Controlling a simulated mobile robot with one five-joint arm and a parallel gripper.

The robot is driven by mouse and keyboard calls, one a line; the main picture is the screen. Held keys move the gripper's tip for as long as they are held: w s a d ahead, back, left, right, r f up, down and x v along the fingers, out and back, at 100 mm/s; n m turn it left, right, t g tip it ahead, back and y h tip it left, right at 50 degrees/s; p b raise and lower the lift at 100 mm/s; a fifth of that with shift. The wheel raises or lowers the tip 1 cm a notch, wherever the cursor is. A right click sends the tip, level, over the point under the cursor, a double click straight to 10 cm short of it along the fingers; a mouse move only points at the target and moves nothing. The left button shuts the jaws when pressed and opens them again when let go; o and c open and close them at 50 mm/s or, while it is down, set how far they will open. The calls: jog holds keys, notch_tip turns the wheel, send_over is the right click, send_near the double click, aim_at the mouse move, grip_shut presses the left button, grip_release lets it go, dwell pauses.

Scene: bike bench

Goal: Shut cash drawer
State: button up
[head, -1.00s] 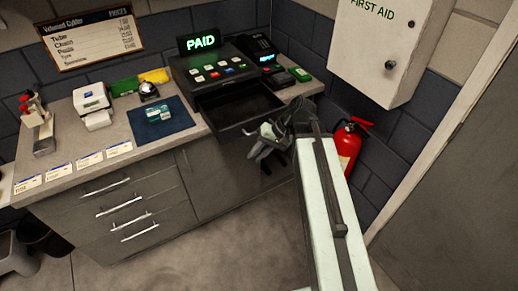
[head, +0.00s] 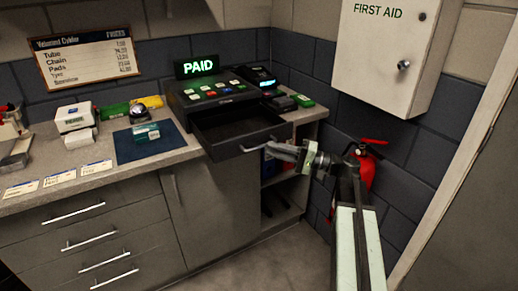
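The cash drawer (head: 223,146) is black and stands pulled out below the cash register (head: 213,92) on the counter. Its empty-looking inside shows, and its front hangs past the counter edge. A sign reading PAID is lit above the register. My gripper (head: 270,151) is at the right part of the drawer front, by its thin handle. I cannot tell whether it touches the drawer. Its fingers are seen edge-on and too small to tell open from shut.
A card terminal (head: 263,80) stands right of the register. A blue mat (head: 150,150) with a teal box lies to the left. A red fire extinguisher (head: 367,170) stands behind my arm. A white first aid cabinet (head: 385,60) hangs at right. The floor before the counter is clear.

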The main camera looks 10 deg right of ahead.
aim_at(262, 146)
jog(key=x, duration=0.4)
jog(key=shift+w+a, duration=0.15)
jog(key=shift+a, duration=0.2)
jog(key=shift+c, duration=0.3)
grip_shut()
dwell(0.7)
